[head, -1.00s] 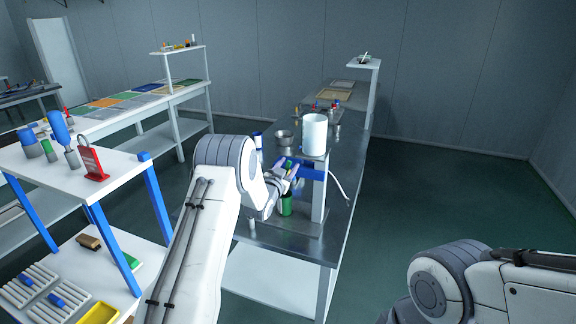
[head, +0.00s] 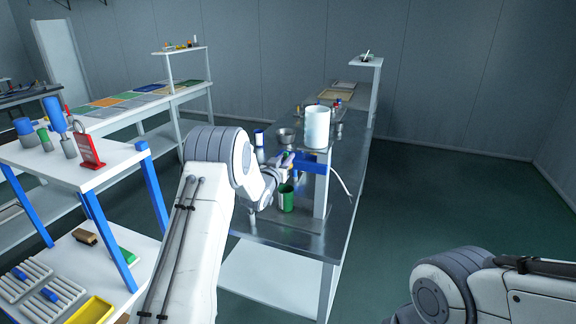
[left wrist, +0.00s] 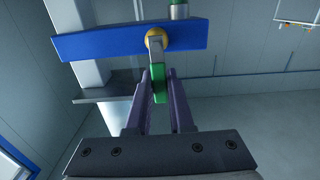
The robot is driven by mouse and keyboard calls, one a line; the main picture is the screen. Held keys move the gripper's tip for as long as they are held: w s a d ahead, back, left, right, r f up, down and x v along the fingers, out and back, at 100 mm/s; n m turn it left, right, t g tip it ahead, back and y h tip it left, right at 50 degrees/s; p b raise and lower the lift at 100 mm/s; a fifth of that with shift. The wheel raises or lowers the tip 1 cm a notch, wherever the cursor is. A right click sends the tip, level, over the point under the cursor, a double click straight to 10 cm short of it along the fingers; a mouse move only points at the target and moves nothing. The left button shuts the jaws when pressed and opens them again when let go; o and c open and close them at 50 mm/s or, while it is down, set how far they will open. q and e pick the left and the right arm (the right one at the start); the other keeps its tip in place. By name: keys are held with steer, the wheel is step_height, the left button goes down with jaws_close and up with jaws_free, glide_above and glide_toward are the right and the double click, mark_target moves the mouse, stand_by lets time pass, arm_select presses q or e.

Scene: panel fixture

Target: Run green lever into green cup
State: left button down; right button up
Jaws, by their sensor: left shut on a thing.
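The green lever (left wrist: 158,85) has a green grip on a grey stem, which hangs from a yellow pivot (left wrist: 157,38) on a blue crossbar (left wrist: 110,42). The crossbar also shows in the head view (head: 312,167). My left gripper (head: 287,163) is at the crossbar's left end; in the left wrist view its purple fingers (left wrist: 159,75) are shut on the green grip from both sides. The green cup (head: 287,200) stands upright below my left gripper, on the fixture's base. The cup's inside is not clear. My right gripper is out of view.
A white container (head: 316,128) stands on top of the fixture post. A white cable hangs right of the post. A shelf (head: 110,170) stands at left.

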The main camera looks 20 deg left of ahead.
arm_select(q)
steer(key=c, duration=0.8)
jaws_free()
steer(key=s+b, duration=0.3)
steer(key=s, duration=0.7)
steer(key=shift+s+a, duration=0.2)
steer(key=shift+s, duration=0.05)
